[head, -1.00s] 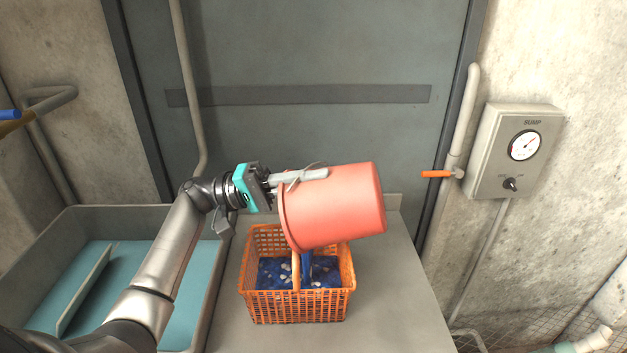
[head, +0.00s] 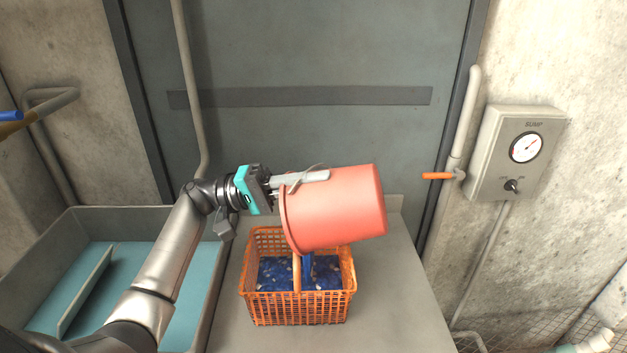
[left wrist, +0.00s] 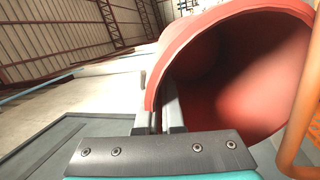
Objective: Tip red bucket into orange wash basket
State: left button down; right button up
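The red bucket (head: 338,208) is tilted on its side above the orange wash basket (head: 297,308), with its mouth facing down and left. My left gripper (head: 303,179) is shut on the bucket's wall at the rim; one finger lies along the outside. Blue contents with a few pale bits (head: 275,273) lie in the basket. In the left wrist view the visible inside of the bucket (left wrist: 235,75) looks bare red; its lower part is partly hidden. My right gripper is out of view.
The basket stands on a grey counter (head: 400,300) with free room to its right. A grey sink with a teal floor (head: 130,275) is at left. A wall pipe with an orange handle (head: 437,176) and a SUMP gauge box (head: 512,150) are at right.

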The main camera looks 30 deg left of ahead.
aim_at(368, 173)
pick_arm(q)
jog(key=shift+r, duration=0.1)
jog(key=d+y+p, duration=0.1)
jog(key=p, duration=0.1)
jog(key=w+d+r+g+y+p, duration=0.1)
jog(key=d+p, duration=0.1)
jog(key=p, duration=0.1)
jog(key=d+y+p, duration=0.1)
jog(key=y+p, duration=0.1)
jog(key=p, duration=0.1)
jog(key=shift+w+d+r+g, duration=0.15)
jog(key=shift+w+d+g, duration=0.05)
jog(key=shift+w+g, duration=0.2)
jog(key=shift+w+d+p, duration=0.1)
jog(key=shift+d+p, duration=0.15)
jog(key=shift+p, duration=0.25)
jog(key=d+y+p, duration=0.1)
jog(key=p, duration=0.2)
jog(key=w+d+g+y+p, duration=0.1)
jog(key=p, duration=0.2)
jog(key=d+y+p, duration=0.1)
jog(key=y+p, duration=0.1)
jog(key=p, duration=0.1)
jog(key=shift+w+d+r+g, duration=0.15)
jog(key=shift+w+r+g, duration=0.05)
jog(key=shift+r+g, duration=0.1)
jog(key=shift+d+f+y+p, duration=0.2)
jog(key=shift+f+y+p, duration=0.1)
jog(key=shift+p, duration=0.2)
